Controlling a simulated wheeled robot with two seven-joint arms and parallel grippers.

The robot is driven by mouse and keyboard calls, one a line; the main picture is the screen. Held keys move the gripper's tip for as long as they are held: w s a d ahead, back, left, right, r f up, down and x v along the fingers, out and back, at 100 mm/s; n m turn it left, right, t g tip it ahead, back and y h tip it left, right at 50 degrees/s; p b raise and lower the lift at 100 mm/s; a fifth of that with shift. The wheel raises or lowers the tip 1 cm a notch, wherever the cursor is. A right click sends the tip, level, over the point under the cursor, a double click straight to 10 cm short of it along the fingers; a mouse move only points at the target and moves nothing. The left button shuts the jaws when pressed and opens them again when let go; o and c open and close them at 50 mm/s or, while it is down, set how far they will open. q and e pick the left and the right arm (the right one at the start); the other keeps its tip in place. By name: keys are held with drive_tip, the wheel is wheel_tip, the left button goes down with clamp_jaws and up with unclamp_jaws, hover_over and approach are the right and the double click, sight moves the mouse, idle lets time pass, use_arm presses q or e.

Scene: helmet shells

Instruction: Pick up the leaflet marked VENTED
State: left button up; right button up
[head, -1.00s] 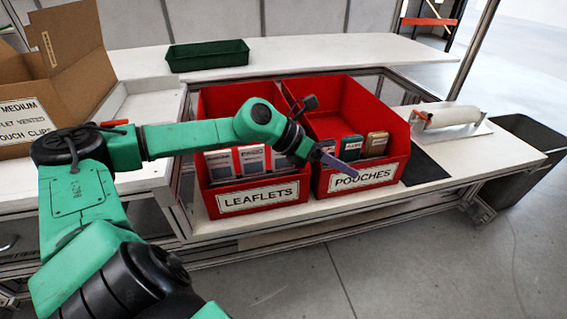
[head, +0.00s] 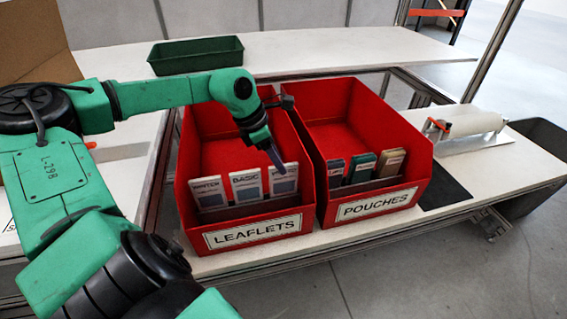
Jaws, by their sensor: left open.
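Three white leaflets stand side by side in the front of the red bin labelled LEAFLETS (head: 255,232). The left leaflet (head: 208,190) seems to read WINTER and the middle leaflet (head: 246,186) reads BASIC. The right leaflet (head: 284,180) is partly covered at its top by my left gripper, and I cannot read its word clearly. My left gripper (head: 276,160) is open and points down at the top of the right leaflet. Whether it touches the leaflet I cannot tell. My right gripper is out of view.
A red bin labelled POUCHES (head: 375,206) stands right of the leaflets, holding three pouches (head: 362,167). A green tray (head: 195,56) lies behind. A white roll (head: 470,122) sits at the right. Part of a cardboard box (head: 35,40) shows at the far left.

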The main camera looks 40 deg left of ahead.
sight(288, 174)
use_arm(q)
drive_tip(key=x, duration=0.3)
drive_tip(key=shift+w+a, duration=0.1)
drive_tip(key=shift+a, duration=0.05)
drive_tip(key=b+x, duration=0.2)
drive_tip(key=x, duration=0.2)
drive_tip(key=shift+w+a+f, duration=0.1)
drive_tip(key=shift+w+f, duration=0.05)
drive_tip(key=shift+w, duration=0.1)
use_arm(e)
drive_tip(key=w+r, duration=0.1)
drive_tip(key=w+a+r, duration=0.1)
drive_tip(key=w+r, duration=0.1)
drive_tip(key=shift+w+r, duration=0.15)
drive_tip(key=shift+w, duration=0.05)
use_arm(q)
clamp_jaws()
idle(0.5)
